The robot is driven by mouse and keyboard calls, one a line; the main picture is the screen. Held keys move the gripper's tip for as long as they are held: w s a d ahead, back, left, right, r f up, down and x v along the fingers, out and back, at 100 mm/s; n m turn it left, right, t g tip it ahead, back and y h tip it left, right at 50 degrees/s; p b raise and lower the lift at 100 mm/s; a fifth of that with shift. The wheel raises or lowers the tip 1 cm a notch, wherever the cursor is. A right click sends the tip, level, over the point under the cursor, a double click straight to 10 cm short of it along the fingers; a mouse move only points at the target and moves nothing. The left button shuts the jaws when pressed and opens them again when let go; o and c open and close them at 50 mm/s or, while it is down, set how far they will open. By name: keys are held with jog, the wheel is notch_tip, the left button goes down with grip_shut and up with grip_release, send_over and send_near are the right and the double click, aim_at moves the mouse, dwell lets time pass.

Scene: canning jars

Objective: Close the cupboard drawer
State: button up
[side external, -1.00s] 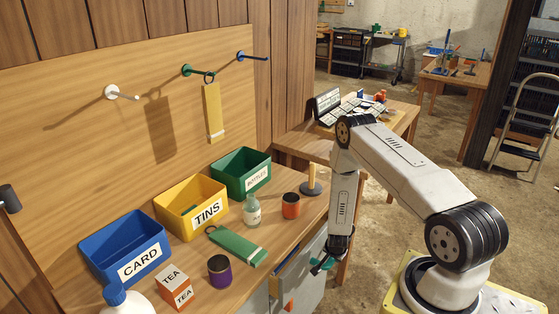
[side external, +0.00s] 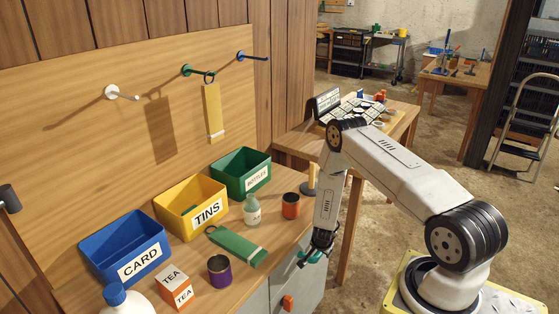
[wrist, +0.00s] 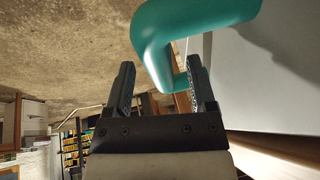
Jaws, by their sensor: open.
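The cupboard drawer's grey front (side external: 284,268) sits under the worktop edge in the side view, with no open interior showing. It also shows as a pale panel in the wrist view (wrist: 270,85). Its teal handle (wrist: 195,18) arches out from this panel. My gripper (side external: 309,259) is at the handle, in front of the cupboard. In the wrist view my gripper (wrist: 160,65) is open, with the right finger overlapping the handle's lower end and the left finger clear of it. Whether they touch, and whether a thin gap remains behind the front, I cannot tell.
An orange handle (side external: 288,302) is lower on the cupboard. On the worktop (side external: 190,262) are blue (side external: 108,242), yellow (side external: 166,199) and green bins, a bottle (side external: 252,209), cups and a tea box.

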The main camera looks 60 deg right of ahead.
jog(key=shift+a+r, duration=0.1)
jog(key=shift+r, duration=0.05)
jog(key=v, duration=0.7)
jog(key=shift+r, duration=0.25)
jog(key=shift+a, duration=0.1)
jog(key=w+a+r+n+t+y, duration=0.2)
jog(key=w+a+r+n+y, duration=0.15)
jog(key=a+r+n, duration=1)
jog(key=s+a+r+n, duration=0.2)
jog(key=s+a+r, duration=0.2)
jog(key=r, duration=0.3)
jog(key=s+a+r+n+g+y, duration=0.1)
jog(key=s+a+r+n, duration=0.2)
jog(key=s+a+r, duration=0.2)
notch_tip(320, 180, up, 2)
jog(key=shift+r, duration=0.1)
